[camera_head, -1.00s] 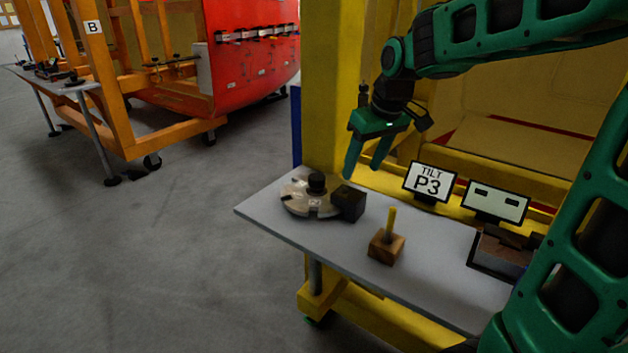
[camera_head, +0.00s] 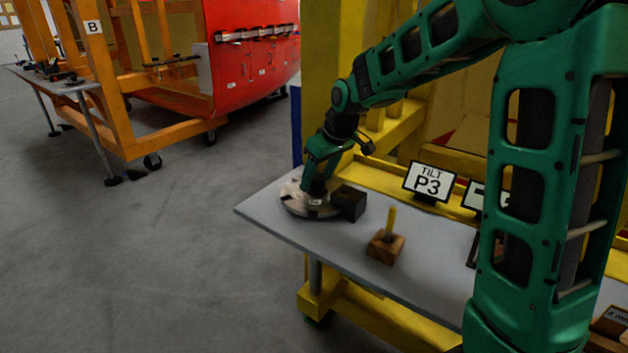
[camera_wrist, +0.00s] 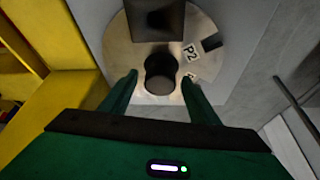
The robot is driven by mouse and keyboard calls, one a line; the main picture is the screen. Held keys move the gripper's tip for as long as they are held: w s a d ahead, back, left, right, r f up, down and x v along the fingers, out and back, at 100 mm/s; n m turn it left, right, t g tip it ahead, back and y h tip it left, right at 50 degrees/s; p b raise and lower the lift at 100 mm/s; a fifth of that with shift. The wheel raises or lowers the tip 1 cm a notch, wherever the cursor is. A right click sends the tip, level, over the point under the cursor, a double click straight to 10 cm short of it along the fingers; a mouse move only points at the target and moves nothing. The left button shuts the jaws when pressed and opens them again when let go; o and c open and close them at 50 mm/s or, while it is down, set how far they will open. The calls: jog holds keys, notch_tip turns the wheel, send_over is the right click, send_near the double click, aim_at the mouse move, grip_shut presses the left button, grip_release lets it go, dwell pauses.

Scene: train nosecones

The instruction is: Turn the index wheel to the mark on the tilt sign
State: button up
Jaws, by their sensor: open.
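The index wheel (camera_head: 296,205) is a pale disc at the left end of the grey table, with a black block (camera_head: 348,203) at its right edge. In the wrist view the wheel (camera_wrist: 122,50) shows a P2 label and another label partly hidden by a finger. Its dark round knob (camera_wrist: 160,72) stands between my fingertips. My gripper (camera_head: 316,190) is over the wheel, pointing down. It also shows in the wrist view (camera_wrist: 160,82), open, with a finger on each side of the knob and small gaps. The tilt sign (camera_head: 428,182) reads "TILT P3".
A wooden block with a yellow peg (camera_head: 386,247) stands on the grey table (camera_head: 340,245) right of the wheel. A second sign (camera_head: 472,195) is partly hidden by my arm. A yellow frame (camera_head: 322,80) rises behind the table.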

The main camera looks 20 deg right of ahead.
jog(key=shift+w+f, duration=0.1)
jog(key=shift+f, duration=0.3)
grip_shut()
jog(key=shift+a, duration=0.25)
